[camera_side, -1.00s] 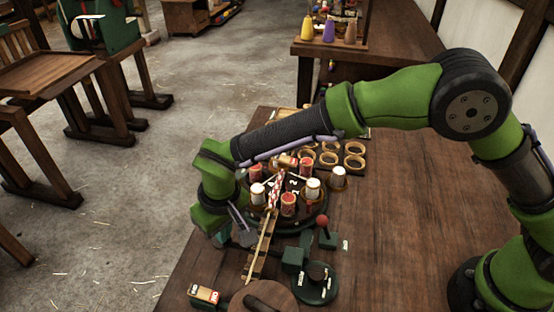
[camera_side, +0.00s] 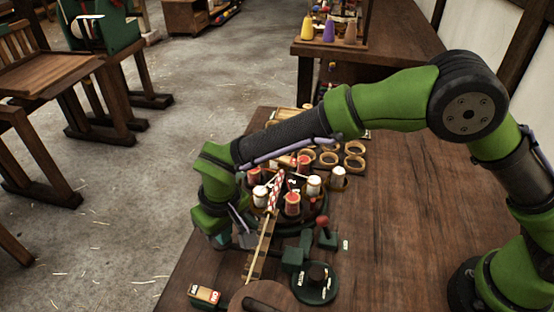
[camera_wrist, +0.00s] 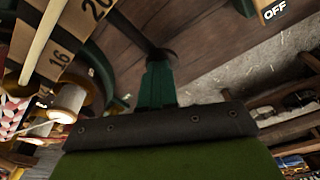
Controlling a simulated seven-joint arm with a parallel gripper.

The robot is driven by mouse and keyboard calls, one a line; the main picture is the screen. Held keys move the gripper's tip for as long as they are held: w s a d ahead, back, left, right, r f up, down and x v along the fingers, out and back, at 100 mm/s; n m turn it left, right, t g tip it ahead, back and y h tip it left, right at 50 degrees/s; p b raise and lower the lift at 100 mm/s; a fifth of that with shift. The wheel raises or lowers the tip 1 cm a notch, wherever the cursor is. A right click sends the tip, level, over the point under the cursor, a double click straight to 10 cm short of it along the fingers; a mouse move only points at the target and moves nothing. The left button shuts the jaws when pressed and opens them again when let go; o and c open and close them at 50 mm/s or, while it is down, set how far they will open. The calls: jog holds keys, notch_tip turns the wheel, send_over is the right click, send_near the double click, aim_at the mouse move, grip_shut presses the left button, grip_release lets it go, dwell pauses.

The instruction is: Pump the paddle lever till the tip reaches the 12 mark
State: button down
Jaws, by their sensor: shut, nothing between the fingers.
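The wooden scale strip (camera_side: 254,264) runs from the bobbin turntable toward the front of the bench, with a pale cord or rod along it. In the wrist view the scale (camera_wrist: 80,35) shows 16 and 20, and the pale rod (camera_wrist: 45,38) tapers beside it; I cannot see the 12 mark. My gripper (camera_side: 243,240) is low at the scale's left side. In the wrist view its fingers (camera_wrist: 158,72) are together with nothing between them. I cannot pick out the paddle lever for sure; the arm may hide it. A red-knobbed lever (camera_side: 323,221) stands right of the scale.
The turntable (camera_side: 297,225) carries several red and white bobbins close to my wrist. A green disc fixture (camera_side: 316,287), a round wooden piece (camera_side: 262,299) and a small labelled box (camera_side: 204,296) sit at the front. The bench's right side is clear.

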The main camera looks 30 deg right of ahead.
jog(key=shift+s+d+r, duration=0.1)
jog(key=shift+r, duration=1.4)
jog(key=shift+s+d+r, duration=0.1)
jog(key=shift+r, duration=1.4)
jog(key=shift+w+r, duration=0.1)
jog(key=shift+r, duration=0.05)
jog(key=s+d+r+m+t+y, duration=0.1)
jog(key=d+r+m, duration=0.1)
jog(key=d+r, duration=0.65)
jog(key=s+d+r+m+t+y, duration=0.1)
jog(key=d+r, duration=0.4)
jog(key=d, duration=0.6)
jog(key=s+d+m+t, duration=0.3)
jog(key=s+d+m, duration=0.1)
jog(key=s+d, duration=0.9)
jog(key=shift+d+r, duration=0.15)
jog(key=shift+d, duration=0.25)
